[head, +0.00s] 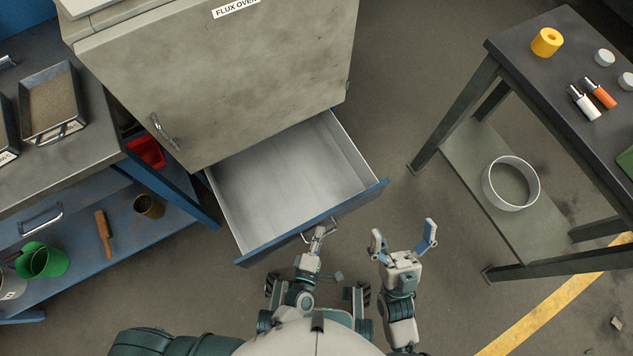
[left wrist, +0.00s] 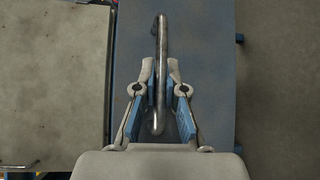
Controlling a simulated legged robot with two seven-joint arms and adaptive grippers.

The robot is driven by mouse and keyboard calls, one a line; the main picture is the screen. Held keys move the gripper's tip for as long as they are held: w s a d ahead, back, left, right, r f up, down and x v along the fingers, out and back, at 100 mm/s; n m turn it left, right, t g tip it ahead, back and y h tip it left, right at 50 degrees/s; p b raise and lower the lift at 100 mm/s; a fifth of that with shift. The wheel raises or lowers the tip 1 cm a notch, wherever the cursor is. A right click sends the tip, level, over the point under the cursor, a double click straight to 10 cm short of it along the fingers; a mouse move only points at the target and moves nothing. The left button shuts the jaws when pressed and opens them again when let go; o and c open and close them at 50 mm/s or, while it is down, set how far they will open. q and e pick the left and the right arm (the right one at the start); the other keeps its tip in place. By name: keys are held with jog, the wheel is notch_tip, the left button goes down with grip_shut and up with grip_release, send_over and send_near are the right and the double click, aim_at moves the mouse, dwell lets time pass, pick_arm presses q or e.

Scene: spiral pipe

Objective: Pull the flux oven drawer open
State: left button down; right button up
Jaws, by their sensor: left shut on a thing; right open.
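The flux oven (head: 220,80) is a worn grey cabinet with a "FLUX OVER"-like label, partly cut off, near its top edge. Its drawer (head: 290,178) stands open below the body; the inside is bare grey metal and the front panel (head: 350,208) is blue. My left gripper (head: 317,233) is shut on the drawer handle (head: 335,222). In the left wrist view the metal bar handle (left wrist: 161,70) runs between the blue pads of my left gripper (left wrist: 162,95). My right gripper (head: 404,238) is open and empty, right of the handle and clear of the drawer.
Floor between is clear.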

pick_arm(q)
jog(key=shift+d+r, duration=0.15)
jog(key=shift+d, duration=0.2)
